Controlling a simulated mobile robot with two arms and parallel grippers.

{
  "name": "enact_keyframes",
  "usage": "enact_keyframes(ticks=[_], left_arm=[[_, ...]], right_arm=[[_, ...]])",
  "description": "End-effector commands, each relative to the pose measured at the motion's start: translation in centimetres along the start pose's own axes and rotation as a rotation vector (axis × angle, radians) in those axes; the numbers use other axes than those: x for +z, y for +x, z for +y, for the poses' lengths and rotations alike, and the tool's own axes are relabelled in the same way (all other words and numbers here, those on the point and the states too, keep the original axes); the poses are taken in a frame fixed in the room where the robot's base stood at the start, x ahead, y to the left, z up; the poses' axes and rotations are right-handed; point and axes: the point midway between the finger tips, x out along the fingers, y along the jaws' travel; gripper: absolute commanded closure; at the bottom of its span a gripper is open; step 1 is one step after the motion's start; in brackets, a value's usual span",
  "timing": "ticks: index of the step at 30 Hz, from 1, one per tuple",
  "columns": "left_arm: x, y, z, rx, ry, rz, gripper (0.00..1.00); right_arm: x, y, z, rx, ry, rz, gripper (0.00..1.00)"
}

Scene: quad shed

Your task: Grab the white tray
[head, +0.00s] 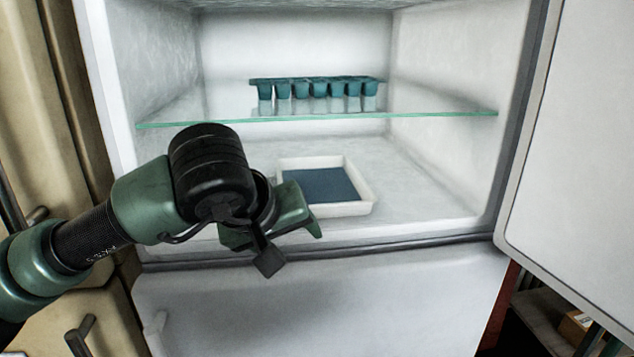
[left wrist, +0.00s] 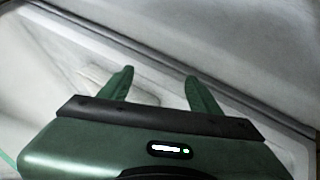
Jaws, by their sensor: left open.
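The white tray (head: 367,192) has a low rim and a dark blue inside. It sits on the floor of the open fridge compartment, below the glass shelf, in the head view. My left gripper (head: 305,225) is at the front of the compartment, just left of and in front of the tray, and covers its near left part. In the left wrist view the two green fingers (left wrist: 160,88) stand apart with nothing between them. A pale edged shape beyond them is too blurred to name. My right gripper is not in view.
A glass shelf (head: 420,114) spans the compartment above the tray and holds a teal ice cube tray (head: 318,88). The fridge door (head: 590,130) stands open on the right. Beige cupboards (head: 50,130) stand on the left. The compartment floor right of the tray is clear.

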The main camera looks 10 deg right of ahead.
Motion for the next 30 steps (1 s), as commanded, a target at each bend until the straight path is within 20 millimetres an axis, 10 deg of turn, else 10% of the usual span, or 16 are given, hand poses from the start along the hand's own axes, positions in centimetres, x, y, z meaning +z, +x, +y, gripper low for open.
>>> enact_keyframes(ticks=[7, 30], left_arm=[[-5.4, -2.2, -3.2, -0.198, 0.092, 0.165, 0.37], [-13.8, 4.5, -1.8, -0.194, 0.088, 0.159, 0.37]], right_arm=[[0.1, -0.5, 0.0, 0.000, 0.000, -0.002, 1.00], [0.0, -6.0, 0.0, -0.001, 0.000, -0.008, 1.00]])
